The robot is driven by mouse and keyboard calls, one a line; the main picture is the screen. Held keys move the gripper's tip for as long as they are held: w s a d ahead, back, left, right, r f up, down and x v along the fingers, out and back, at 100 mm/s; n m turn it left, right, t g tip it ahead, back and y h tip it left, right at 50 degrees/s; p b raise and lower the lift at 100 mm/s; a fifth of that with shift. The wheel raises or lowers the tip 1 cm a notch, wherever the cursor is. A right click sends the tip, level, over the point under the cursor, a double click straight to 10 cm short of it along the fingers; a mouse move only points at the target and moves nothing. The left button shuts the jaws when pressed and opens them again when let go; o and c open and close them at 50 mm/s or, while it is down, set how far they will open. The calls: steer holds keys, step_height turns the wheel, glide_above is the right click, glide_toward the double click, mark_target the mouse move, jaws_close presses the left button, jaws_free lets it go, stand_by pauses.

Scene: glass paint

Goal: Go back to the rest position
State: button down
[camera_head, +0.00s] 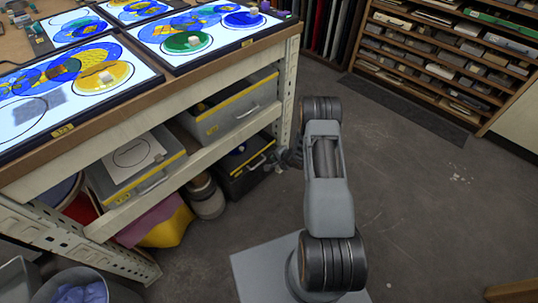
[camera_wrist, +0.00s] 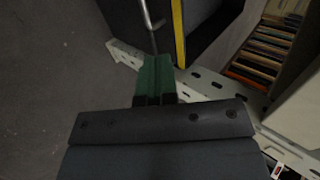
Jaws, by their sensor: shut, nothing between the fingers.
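My gripper (camera_wrist: 154,70) shows in the wrist view with its two green fingers together and nothing between them. In the head view my gripper (camera_head: 280,158) is a small dark shape left of my upper arm link, low beside the workbench (camera_head: 170,68). In the wrist view the fingers point toward the white perforated shelf rail (camera_wrist: 205,83) and a dark box with a yellow strip (camera_wrist: 178,30). I cannot tell whether they touch anything.
Lit panels with blue, yellow and green glass designs (camera_head: 190,40) lie on the workbench. Grey bins (camera_head: 235,105) fill its shelves. A bucket with blue cloth (camera_head: 80,290) stands at the lower left. A rack (camera_head: 450,60) stands at the back right. The floor (camera_head: 430,200) to the right is mostly clear.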

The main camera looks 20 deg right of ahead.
steer(key=s+r+n+g+h+p, duration=0.2)
steer(key=r+p, duration=0.6)
steer(key=r, duration=1.3)
steer(key=s+r+n+t+h+p, duration=0.15)
steer(key=r+n+h+p, duration=0.4)
steer(key=r, duration=1.55)
steer(key=s+a+r+n+g+y+p, duration=0.1)
steer(key=s+a+r+n+p, duration=0.1)
steer(key=s+r, duration=0.5)
steer(key=s+a+r+n+g+y+p, duration=0.1)
steer(key=s+a+r+g+p, duration=0.1)
steer(key=s+a+r+p, duration=0.2)
steer(key=s+a+r+n+g+y+p, duration=0.1)
steer(key=s+a+r+n+p, duration=0.1)
steer(key=s+r+p, duration=0.5)
steer(key=s+a+r, duration=0.1)
steer(key=s+r, duration=0.4)
steer(key=shift+r+n+p, duration=0.2)
steer(key=shift+n+p, duration=0.15)
steer(key=shift+w+a+g+y, duration=0.1)
steer(key=shift+g+y, duration=0.15)
steer(key=shift+y, duration=0.1)
